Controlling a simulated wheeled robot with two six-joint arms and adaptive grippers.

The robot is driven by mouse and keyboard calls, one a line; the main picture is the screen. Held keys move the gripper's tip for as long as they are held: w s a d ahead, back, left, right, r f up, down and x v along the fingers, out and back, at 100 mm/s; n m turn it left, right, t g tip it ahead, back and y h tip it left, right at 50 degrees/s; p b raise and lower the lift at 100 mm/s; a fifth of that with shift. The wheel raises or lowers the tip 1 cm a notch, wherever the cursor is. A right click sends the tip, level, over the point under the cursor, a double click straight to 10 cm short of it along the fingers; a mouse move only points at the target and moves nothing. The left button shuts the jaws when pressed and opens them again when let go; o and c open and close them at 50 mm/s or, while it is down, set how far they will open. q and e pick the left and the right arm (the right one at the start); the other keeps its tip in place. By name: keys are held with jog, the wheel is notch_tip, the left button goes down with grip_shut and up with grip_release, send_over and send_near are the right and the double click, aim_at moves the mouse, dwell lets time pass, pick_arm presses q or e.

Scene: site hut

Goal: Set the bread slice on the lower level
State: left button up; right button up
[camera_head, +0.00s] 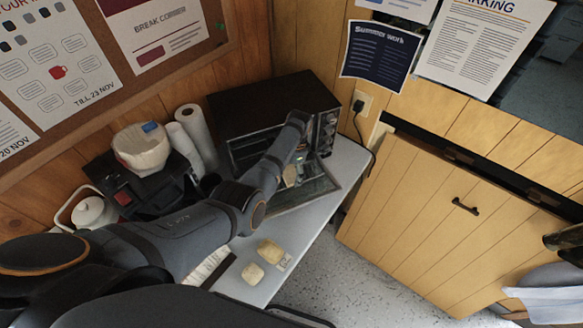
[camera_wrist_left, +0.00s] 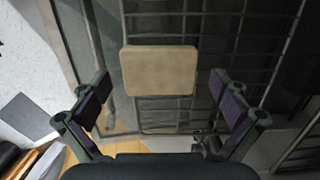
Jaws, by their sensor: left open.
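The bread slice (camera_wrist_left: 158,71), tan with rounded corners, lies flat over the wire rack (camera_wrist_left: 215,25) in the left wrist view. In the head view a pale bit of the slice (camera_head: 289,177) shows beside my left gripper (camera_head: 298,163), at the open front of the black oven (camera_head: 262,103). The oven's glass door (camera_head: 312,190) is folded down. My left gripper is open, its two fingers apart on either side of the slice's near end, with visible gaps to it. My arm hides much of the oven's inside. My right gripper is not in view.
Two bread pieces (camera_head: 252,273) (camera_head: 270,251) lie on the white counter (camera_head: 232,262). A paper towel roll (camera_head: 196,130), a black machine (camera_head: 140,185) and a white kettle (camera_head: 92,212) stand left of the oven. Speckled floor (camera_head: 335,275) is clear beyond the counter's edge.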

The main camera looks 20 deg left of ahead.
aim_at(295, 172)
pick_arm(q)
notch_tip(295, 172, up, 12)
jog(key=w+d, duration=0.1)
jog(key=shift+b, duration=0.35)
